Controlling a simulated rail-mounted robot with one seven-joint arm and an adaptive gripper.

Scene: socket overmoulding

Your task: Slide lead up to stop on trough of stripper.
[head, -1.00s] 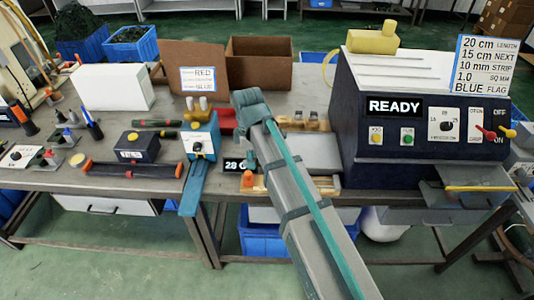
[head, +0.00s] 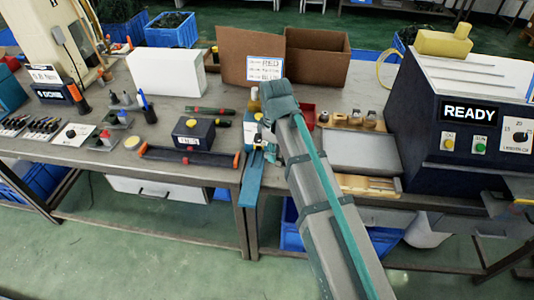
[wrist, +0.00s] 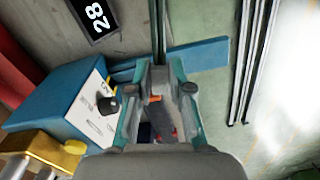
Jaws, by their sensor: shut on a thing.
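The stripper, a blue box with a white face and black knob, stands left of my gripper in the wrist view (wrist: 75,105). Its flat blue trough (wrist: 200,56) runs out to the right beneath the fingers; in the head view the trough (head: 251,185) overhangs the table's front edge. My gripper (wrist: 160,78) is over the trough, close beside the stripper's face, with its fingers closed in. A small orange and dark piece (wrist: 155,99) shows between the fingers, probably part of the lead; most of it is hidden. In the head view my arm covers much of the stripper.
A black "28" display (wrist: 94,16) lies beyond the stripper. In the head view, a dark machine reading READY (head: 470,115) stands to the right, and a black tool bar with orange ends (head: 190,156) lies to the left.

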